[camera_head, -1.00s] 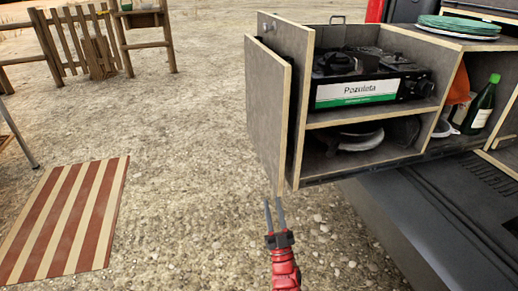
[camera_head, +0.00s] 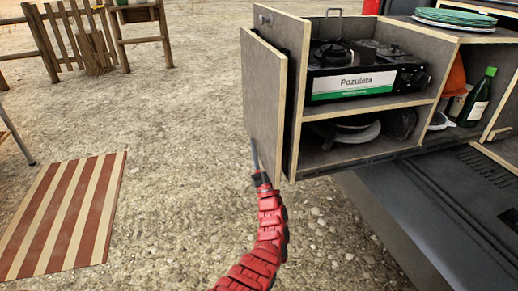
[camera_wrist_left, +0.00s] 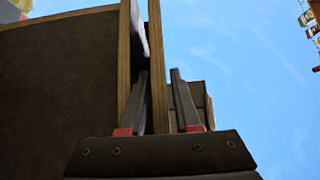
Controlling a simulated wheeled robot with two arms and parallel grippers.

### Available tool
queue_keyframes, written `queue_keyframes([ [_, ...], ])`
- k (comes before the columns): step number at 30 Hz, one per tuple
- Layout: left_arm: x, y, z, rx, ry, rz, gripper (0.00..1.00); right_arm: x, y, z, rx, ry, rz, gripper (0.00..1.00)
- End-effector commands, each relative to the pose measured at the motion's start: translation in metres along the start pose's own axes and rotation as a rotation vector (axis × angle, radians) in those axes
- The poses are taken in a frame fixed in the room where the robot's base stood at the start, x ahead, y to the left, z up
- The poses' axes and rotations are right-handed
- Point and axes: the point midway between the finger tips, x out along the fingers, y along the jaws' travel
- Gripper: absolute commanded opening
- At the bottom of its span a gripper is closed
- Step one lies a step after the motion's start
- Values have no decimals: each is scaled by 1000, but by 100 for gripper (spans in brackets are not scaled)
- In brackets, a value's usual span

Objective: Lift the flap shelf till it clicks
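The flap shelf (camera_head: 263,100) is a grey panel with pale wooden edges. It hangs down upright along the left side of the kitchen box (camera_head: 297,110). My left gripper (camera_head: 255,148) is at its lower edge, and one finger shows against its outer face. In the left wrist view, looking up, the fingers of my left gripper (camera_wrist_left: 160,78) are apart, on either side of the flap's narrow edge (camera_wrist_left: 157,50). Whether they touch it is unclear. The other finger is hidden in the head view. My right gripper is not in view.
A camping stove (camera_head: 365,80) stands in the box above a shelf with pans (camera_head: 343,132). Plates (camera_head: 470,19) and a green bottle (camera_head: 478,98) are to the right. A striped mat (camera_head: 65,215) lies at left.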

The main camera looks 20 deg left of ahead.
Motion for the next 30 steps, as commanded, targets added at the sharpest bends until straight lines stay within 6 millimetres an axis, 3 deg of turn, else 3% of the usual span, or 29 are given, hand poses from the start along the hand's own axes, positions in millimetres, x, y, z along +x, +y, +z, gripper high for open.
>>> queue_keyframes([
  [6, 0, 0, 0, 0, 0, 0, 31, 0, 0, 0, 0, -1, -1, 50],
  [12, 0, 0, 0, 0, 0, 0, 0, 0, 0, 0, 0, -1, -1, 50],
  [30, 0, 0, 0, 0, 1, 0, 0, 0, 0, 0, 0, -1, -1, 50],
])
